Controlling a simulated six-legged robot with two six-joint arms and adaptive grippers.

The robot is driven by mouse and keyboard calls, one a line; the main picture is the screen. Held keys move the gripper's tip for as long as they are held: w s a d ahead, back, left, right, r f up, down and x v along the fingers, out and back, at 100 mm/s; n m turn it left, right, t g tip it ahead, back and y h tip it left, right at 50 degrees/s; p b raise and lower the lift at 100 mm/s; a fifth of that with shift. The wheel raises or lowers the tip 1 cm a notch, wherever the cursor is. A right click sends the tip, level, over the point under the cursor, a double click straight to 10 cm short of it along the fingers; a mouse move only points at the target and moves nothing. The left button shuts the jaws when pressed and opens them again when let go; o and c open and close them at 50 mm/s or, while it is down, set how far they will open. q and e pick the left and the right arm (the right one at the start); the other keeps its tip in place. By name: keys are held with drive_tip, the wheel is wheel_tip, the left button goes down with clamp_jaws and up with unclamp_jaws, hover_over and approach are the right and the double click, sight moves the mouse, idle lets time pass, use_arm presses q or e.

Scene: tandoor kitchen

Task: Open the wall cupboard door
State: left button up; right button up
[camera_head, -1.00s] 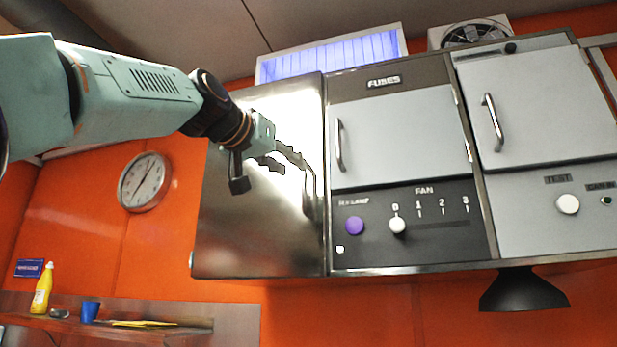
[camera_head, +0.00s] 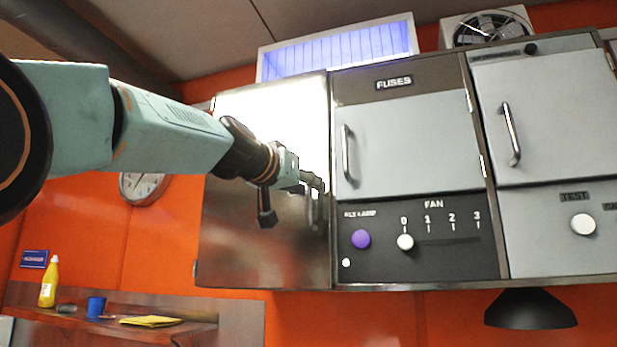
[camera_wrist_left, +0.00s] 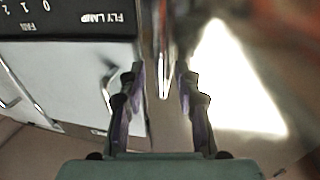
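The wall cupboard has a shiny steel door (camera_head: 265,245), which looks shut and flush beside the fuse panel. Its upright bar handle, near the door's right edge, is mostly hidden behind my gripper in the head view. My left gripper (camera_head: 302,187) is at the handle. In the left wrist view the left gripper (camera_wrist_left: 160,88) is open, with one finger on each side. The metal handle (camera_wrist_left: 164,60) shows between and just beyond the fingertips; I cannot tell whether they touch it. My right gripper is not in view.
Right of the door are a fuse panel door (camera_head: 405,150) with its own handle, fan controls (camera_head: 405,242) and another grey door (camera_head: 550,115). A black lamp shade (camera_head: 530,309) hangs below. A shelf (camera_head: 190,328) with a yellow bottle (camera_head: 48,283) and blue cup (camera_head: 96,306) is lower left.

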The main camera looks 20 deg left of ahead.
use_arm(q)
drive_tip(key=shift+w+a+f, duration=0.1)
drive_tip(key=shift+w+f, duration=0.05)
drive_tip(key=shift+w, duration=0.4)
drive_tip(key=shift+w+a+f, duration=0.1)
drive_tip(key=shift+w+f, duration=0.05)
drive_tip(key=shift+w, duration=0.35)
drive_tip(key=shift+s+d+r, duration=0.15)
drive_tip(key=shift+s+d, duration=0.05)
drive_tip(key=shift+s, duration=0.2)
drive_tip(key=shift+s+d+r, duration=0.1)
drive_tip(key=shift+s+d, duration=0.1)
drive_tip(key=shift+d, duration=0.25)
drive_tip(key=shift+c, duration=0.9)
drive_tip(key=shift+w, duration=0.1)
drive_tip(key=shift+c, duration=0.7)
drive_tip(key=shift+w+a+f, duration=0.2)
drive_tip(key=shift+w+a, duration=0.15)
drive_tip(key=shift+a, duration=0.1)
clamp_jaws()
drive_tip(key=shift+s+d+r, duration=0.15)
drive_tip(key=shift+s+d, duration=0.05)
drive_tip(key=shift+d, duration=0.05)
drive_tip(key=shift+a, duration=0.15)
